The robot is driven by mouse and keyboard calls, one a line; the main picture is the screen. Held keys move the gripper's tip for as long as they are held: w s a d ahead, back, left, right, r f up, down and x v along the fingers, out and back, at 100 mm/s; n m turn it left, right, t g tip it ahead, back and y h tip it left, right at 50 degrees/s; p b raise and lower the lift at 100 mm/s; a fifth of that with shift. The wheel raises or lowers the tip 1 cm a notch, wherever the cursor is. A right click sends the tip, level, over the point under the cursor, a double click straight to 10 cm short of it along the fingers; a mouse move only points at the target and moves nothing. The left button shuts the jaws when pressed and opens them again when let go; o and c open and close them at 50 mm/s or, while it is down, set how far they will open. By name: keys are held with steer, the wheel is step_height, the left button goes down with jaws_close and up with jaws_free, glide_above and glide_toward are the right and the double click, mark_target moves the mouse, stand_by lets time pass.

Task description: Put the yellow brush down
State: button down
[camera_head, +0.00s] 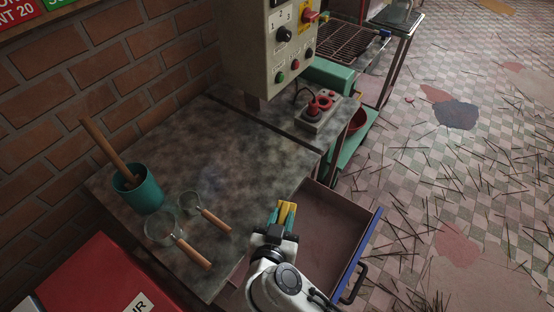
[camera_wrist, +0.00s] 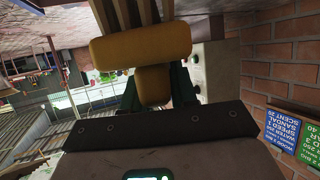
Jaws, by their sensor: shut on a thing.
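My gripper (camera_head: 283,222) is over the open drawer's left edge, beside the front of the grey worktop (camera_head: 235,170), in the head view. It is shut on the yellow brush (camera_head: 288,212), which shows as a small yellow piece between the teal fingers. In the wrist view the yellow brush (camera_wrist: 140,50) fills the top middle, with a thick crosswise block, a shorter block below it and pale strips above. My gripper also shows in the wrist view (camera_wrist: 153,88), its fingers partly hidden behind the brush. I cannot tell the brush's exact height above the drawer.
An open drawer (camera_head: 325,225) with a blue front appears empty where visible. A teal cup (camera_head: 146,193) with a wooden stick and two wooden-handled strainers (camera_head: 190,250) (camera_head: 212,218) occupy the worktop's left. A control box (camera_head: 270,45) and red plug (camera_head: 314,112) are behind. The worktop's middle is clear.

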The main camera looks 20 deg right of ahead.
steer(key=d+f+n+t+y, duration=0.2)
steer(key=d+f+n+y, duration=0.5)
steer(key=f+y, duration=0.1)
steer(key=shift+w+f, duration=0.2)
steer(key=shift+f, duration=0.35)
